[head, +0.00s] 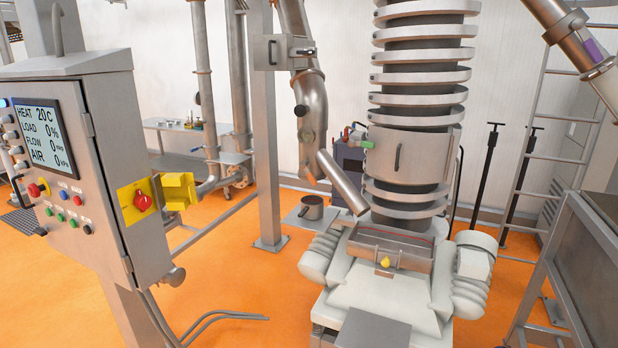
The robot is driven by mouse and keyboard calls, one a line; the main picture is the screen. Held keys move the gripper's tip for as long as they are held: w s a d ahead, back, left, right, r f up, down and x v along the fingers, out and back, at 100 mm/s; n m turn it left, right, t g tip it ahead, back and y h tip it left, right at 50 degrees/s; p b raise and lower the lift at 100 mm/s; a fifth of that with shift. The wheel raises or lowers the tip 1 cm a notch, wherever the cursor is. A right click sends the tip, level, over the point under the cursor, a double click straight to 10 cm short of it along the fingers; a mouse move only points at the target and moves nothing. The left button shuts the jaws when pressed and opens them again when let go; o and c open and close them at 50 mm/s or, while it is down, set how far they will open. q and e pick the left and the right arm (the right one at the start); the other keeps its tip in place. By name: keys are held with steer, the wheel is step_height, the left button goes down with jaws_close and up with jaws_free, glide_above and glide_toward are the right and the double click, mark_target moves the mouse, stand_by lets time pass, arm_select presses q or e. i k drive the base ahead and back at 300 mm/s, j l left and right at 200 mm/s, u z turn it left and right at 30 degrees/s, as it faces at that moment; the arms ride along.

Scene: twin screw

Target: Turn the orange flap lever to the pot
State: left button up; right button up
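A steel pipe (314,100) comes down at the centre and a slanted spout (341,184) runs from it down to the right, ending above the tray at the foot of the spiral tower. A small orange-brown piece (309,174), which looks like the flap lever, sits beside the upper end of the spout and points down. It is too small to read its exact setting. A dark grey pot (312,208) stands on a small shelf (293,219) below it, left of the spout's end. Neither of my grippers is in view.
A control cabinet (75,180) with a red and yellow switch (142,201) fills the left. A steel post (268,150) stands left of the pipe. The spiral tower (418,110) rises above a shallow tray (392,241). Steel framing stands at right. Orange floor (235,285) is open between cabinet and tower.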

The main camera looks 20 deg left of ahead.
mark_target(303, 164)
steer(key=i+j, duration=0.15)
steer(key=i, duration=0.9)
steer(key=i+j+u, duration=0.15)
steer(key=i, duration=0.95)
